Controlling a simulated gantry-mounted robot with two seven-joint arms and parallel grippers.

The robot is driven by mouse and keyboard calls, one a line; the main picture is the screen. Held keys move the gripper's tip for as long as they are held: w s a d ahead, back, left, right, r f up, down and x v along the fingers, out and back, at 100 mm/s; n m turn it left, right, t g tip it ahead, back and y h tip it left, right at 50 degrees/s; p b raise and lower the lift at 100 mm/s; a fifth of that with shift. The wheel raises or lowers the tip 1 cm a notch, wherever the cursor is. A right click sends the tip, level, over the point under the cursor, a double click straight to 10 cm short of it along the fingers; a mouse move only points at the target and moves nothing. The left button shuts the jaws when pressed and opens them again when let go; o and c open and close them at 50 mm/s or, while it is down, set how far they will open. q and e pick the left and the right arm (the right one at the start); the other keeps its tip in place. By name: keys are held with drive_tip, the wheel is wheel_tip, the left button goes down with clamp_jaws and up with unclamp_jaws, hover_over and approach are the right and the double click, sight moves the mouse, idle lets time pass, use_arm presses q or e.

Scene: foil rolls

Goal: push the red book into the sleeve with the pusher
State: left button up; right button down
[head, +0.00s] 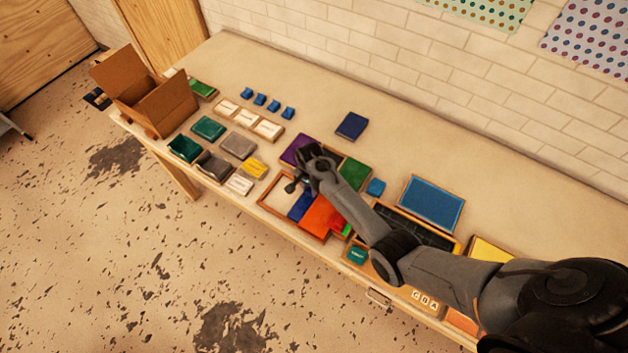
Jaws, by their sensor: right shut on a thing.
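An orange-red flat piece (316,216), which looks like the red book, lies in a shallow wood-edged tray (279,215) near the table's front edge. A blue piece (301,207) lies beside it in the tray, to its left. I cannot tell which thing is the sleeve. My right gripper (296,184) is over the tray's back part, up and left of the red piece and apart from it. It is shut on a small grey thing, apparently the pusher, mostly hidden by the gripper. My left gripper is out of view.
My right arm covers part of a dark tray (410,228). A purple piece (293,150) and a green one (354,173) lie close to the gripper. A cardboard box (165,108) stands at the far left. The table's back strip is mostly clear.

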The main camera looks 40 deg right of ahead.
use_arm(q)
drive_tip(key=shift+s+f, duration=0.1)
use_arm(e)
drive_tip(key=c, duration=0.9)
unclamp_jaws()
drive_tip(key=shift+s+d, duration=0.15)
drive_tip(key=shift+s, duration=0.1)
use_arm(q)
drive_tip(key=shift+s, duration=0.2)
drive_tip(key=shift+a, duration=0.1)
use_arm(e)
drive_tip(key=shift+w, duration=0.1)
drive_tip(key=shift+r, duration=0.3)
wheel_tip(320, 180, up, 10)
drive_tip(key=shift+r, duration=0.1)
